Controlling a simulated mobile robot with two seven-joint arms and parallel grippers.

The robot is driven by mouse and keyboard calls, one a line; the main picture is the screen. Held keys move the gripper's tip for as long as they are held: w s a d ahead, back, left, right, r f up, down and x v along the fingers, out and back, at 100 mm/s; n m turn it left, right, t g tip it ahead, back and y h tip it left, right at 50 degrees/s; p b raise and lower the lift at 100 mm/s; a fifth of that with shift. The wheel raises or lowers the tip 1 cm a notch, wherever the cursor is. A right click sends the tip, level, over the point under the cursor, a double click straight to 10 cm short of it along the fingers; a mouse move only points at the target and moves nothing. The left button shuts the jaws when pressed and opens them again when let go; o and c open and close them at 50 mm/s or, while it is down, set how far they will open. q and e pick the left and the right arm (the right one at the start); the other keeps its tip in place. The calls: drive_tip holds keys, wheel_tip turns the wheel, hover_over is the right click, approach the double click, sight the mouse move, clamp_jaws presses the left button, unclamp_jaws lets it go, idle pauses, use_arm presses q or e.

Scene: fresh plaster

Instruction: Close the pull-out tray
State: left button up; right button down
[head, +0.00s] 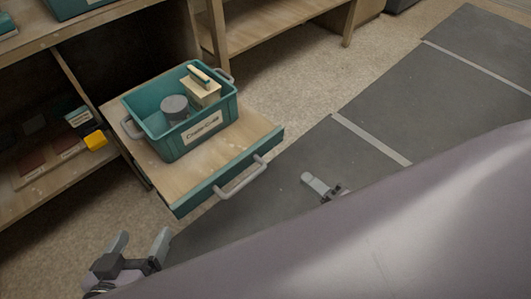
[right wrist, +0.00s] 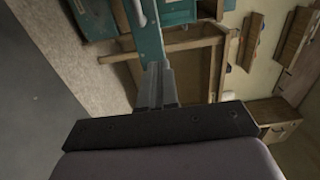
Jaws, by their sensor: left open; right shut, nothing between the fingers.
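The pull-out tray (head: 251,140) is a wooden board with a teal front edge and a grey bar handle (head: 241,178). It stands out from the wooden shelf unit in the head view. My left gripper (head: 139,243) is open and empty, in front of and below the tray's left corner. My right gripper (head: 308,179) is shut and empty, to the right of the handle and apart from it. In the right wrist view its fingers (right wrist: 157,68) point towards the teal front (right wrist: 148,38).
The shelf unit (head: 62,187) on the left holds several small items and a yellow block (head: 96,140). A wooden bench (head: 285,28) stands behind. Grey mats (head: 385,110) cover the floor at right, which is clear. My own body fills the lower right.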

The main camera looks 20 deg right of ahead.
sight(263, 143)
drive_tip(key=b+x, duration=0.4)
drive_tip(key=x, duration=0.8)
drive_tip(key=shift+w+a+f, duration=0.1)
drive_tip(key=shift+w+a, duration=0.05)
drive_tip(key=shift+w, duration=0.1)
use_arm(q)
drive_tip(key=shift+w+d+f+n+h, duration=0.2)
drive_tip(key=shift+d+h, duration=0.35)
drive_tip(key=shift+d, duration=0.3)
drive_tip(key=shift+w+d+f+n+h, duration=0.1)
drive_tip(key=shift+w+d+f+h, duration=0.1)
drive_tip(key=shift+d+h, duration=0.5)
use_arm(e)
drive_tip(key=shift+w+a, duration=0.2)
drive_tip(key=shift+w, duration=0.35)
use_arm(q)
drive_tip(key=shift+d+r, duration=0.1)
use_arm(e)
drive_tip(key=shift+w, duration=0.1)
